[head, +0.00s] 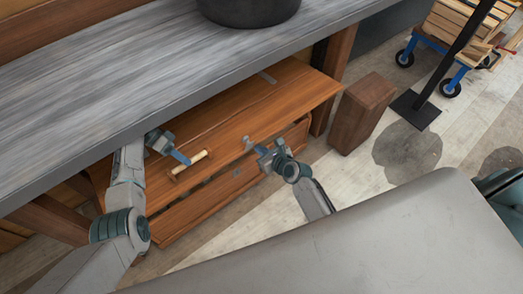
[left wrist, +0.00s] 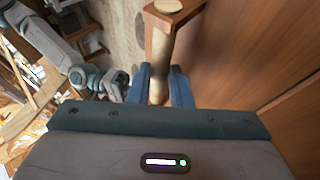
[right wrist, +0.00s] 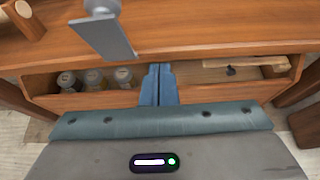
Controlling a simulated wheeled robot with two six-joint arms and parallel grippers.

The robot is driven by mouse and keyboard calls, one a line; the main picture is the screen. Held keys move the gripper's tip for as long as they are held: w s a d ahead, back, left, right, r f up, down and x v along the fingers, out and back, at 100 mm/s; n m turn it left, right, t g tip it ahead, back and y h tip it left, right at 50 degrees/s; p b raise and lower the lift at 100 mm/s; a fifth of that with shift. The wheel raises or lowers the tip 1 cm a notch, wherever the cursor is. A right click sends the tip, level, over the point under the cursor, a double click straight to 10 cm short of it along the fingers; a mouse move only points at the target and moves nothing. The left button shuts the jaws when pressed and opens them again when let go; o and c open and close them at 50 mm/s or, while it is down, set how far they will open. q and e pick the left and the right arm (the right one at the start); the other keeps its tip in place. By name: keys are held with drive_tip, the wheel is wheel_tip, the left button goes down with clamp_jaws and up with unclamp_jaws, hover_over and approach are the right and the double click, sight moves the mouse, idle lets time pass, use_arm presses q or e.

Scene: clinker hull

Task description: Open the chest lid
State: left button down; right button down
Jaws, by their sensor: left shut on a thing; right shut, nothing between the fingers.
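The wooden chest (head: 205,203) stands under the grey bench. Its lid (head: 235,112) is slightly raised, and a dark gap shows between the lid's front edge and the chest front. My left gripper (head: 182,158) is at the pale round handle (head: 188,166) on the lid. In the left wrist view its fingers are shut on the handle bar (left wrist: 161,50). My right gripper (head: 268,153) is shut and empty at the gap. A metal hasp (right wrist: 106,30) hangs from the lid, above left of its fingertips (right wrist: 158,72) in the right wrist view.
Several small jars (right wrist: 95,79) show inside the chest through the gap. The grey bench top (head: 130,70) overhangs the chest's rear and carries a dark pot (head: 248,10). A wooden block (head: 361,112) stands to the right. Floor is free between it and the grey surface in front.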

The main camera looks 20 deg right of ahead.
use_arm(q)
drive_tip(key=c, duration=1.3)
unclamp_jaws()
drive_tip(key=shift+s+d+f, duration=0.1)
drive_tip(key=shift+s+f, duration=0.2)
drive_tip(key=shift+f, duration=0.2)
use_arm(e)
drive_tip(key=shift+w+r, duration=0.45)
drive_tip(key=shift+r, duration=0.25)
use_arm(q)
drive_tip(key=shift+r, duration=0.1)
